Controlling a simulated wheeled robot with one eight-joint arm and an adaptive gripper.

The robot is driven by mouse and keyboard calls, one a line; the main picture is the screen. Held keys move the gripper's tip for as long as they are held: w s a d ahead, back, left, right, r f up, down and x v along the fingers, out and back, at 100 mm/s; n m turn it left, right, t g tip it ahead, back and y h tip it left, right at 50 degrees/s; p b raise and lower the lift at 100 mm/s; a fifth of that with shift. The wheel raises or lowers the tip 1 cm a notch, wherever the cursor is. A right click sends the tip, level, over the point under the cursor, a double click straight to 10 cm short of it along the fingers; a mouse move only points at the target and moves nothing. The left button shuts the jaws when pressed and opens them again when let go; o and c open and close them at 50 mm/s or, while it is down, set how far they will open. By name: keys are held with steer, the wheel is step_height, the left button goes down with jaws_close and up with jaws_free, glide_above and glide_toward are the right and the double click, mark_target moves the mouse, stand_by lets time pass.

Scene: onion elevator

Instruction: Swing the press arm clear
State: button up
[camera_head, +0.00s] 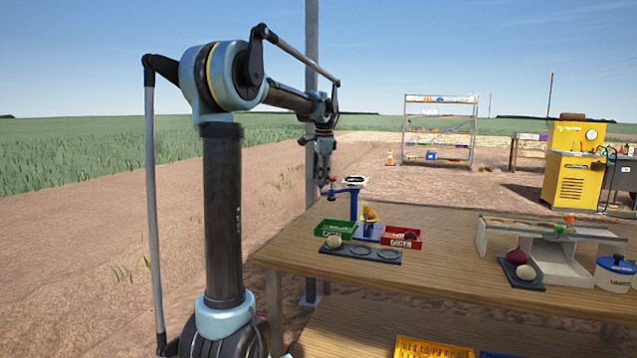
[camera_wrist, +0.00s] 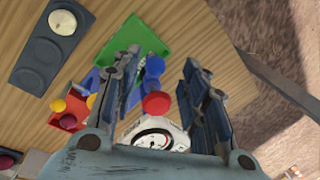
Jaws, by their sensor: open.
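The blue press (camera_head: 354,206) stands at the far left corner of the wooden table, with a round white-faced dial (camera_head: 355,181) on top. A blue arm reaches out from it toward the left, with a red knob near its end. In the wrist view the red knob (camera_wrist: 156,104) shows between the two fingers of my gripper (camera_wrist: 161,60), with the dial (camera_wrist: 153,141) just below it. My gripper (camera_head: 325,178) is open and points down at the knob. I cannot tell whether a finger touches it. A yellow onion (camera_head: 369,214) is at the press.
A green tray (camera_head: 335,229) and a red tray (camera_head: 401,238) flank the press. A dark plate (camera_head: 360,254) with round recesses and a white onion (camera_head: 333,241) lies in front. A grey bench unit (camera_head: 562,262) stands to the right. A pole rises behind the table corner.

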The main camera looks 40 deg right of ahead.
step_height(320, 180, up, 10)
steer(key=s, duration=0.1)
steer(key=shift+s+a+f, duration=0.2)
steer(key=shift+s+a, duration=0.1)
steer(key=shift+a, duration=0.1)
stand_by(0.3)
steer(key=s+a+f+n, duration=0.1)
steer(key=a+f+n, duration=0.3)
steer(key=a, duration=0.7)
steer(key=a+f+n, duration=0.3)
steer(key=a+f, duration=0.2)
steer(key=a, duration=0.6)
steer(key=s+a+f+n, duration=0.1)
steer(key=a+f+n, duration=0.3)
steer(key=a, duration=0.7)
steer(key=s+a+f+n, duration=0.5)
steer(key=s+a+f, duration=0.3)
steer(key=f, duration=0.4)
steer(key=s+a+f+n, duration=0.6)
steer(key=s+a+f, duration=0.2)
steer(key=f, duration=0.3)
steer(key=shift+s+a+f+n+y, duration=0.15)
steer(key=shift+a+f+n+y, duration=0.15)
steer(key=shift+a+f+y, duration=0.15)
steer(key=shift+r, duration=0.1)
steer(key=shift+c, duration=0.8)
